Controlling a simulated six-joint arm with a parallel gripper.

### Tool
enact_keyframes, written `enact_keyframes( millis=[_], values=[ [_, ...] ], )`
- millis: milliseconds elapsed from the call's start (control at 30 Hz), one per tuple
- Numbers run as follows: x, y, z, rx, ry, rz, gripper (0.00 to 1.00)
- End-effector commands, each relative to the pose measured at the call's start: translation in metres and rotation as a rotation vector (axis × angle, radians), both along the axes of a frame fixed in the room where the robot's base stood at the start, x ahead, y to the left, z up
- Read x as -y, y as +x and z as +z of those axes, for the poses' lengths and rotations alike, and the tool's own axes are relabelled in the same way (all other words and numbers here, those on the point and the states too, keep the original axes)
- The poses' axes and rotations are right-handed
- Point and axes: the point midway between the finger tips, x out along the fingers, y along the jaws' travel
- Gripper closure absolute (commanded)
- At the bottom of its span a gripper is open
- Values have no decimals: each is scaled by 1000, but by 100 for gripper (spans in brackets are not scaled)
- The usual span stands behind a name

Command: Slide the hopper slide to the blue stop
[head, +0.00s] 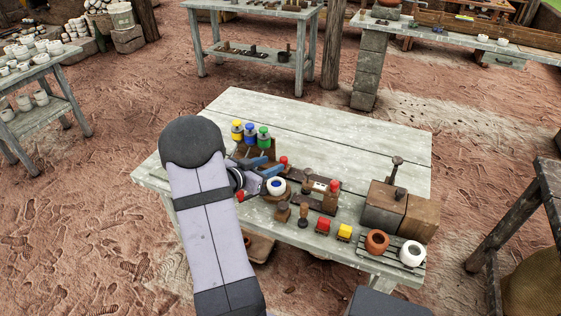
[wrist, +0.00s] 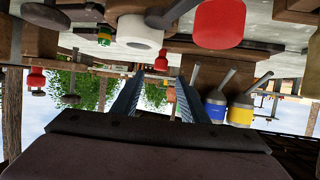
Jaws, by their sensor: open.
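My gripper (head: 274,163) is over the left-middle of the grey table, its two blue fingers apart and pointing right. In the wrist view the open fingers (wrist: 160,78) have a small red knob beyond them, and nothing is clearly held. In the head view a red knob (head: 284,160) stands just past the fingertips. Another red knob (head: 333,185) tops a wooden piece beside a dark plate with a white patch. I cannot tell which part is the hopper slide.
Yellow (head: 237,128) and green (head: 263,134) jars flank the blue one. Wooden boxes (head: 383,206) stand right; the table's back (head: 350,125) is clear.

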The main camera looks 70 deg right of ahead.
Motion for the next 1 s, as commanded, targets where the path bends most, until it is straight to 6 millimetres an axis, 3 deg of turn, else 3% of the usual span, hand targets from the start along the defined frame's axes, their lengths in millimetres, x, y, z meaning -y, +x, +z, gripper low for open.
enact_keyframes(
  millis=[500, 933, 967, 1000],
  values=[
    [53, -12, -23, 1, 1, 1, 60],
    [61, -13, -26, 1, 1, 3, 60],
    [61, -13, -26, 1, 1, 3, 62],
    [61, -13, -26, 1, 1, 3, 72]
  ],
)
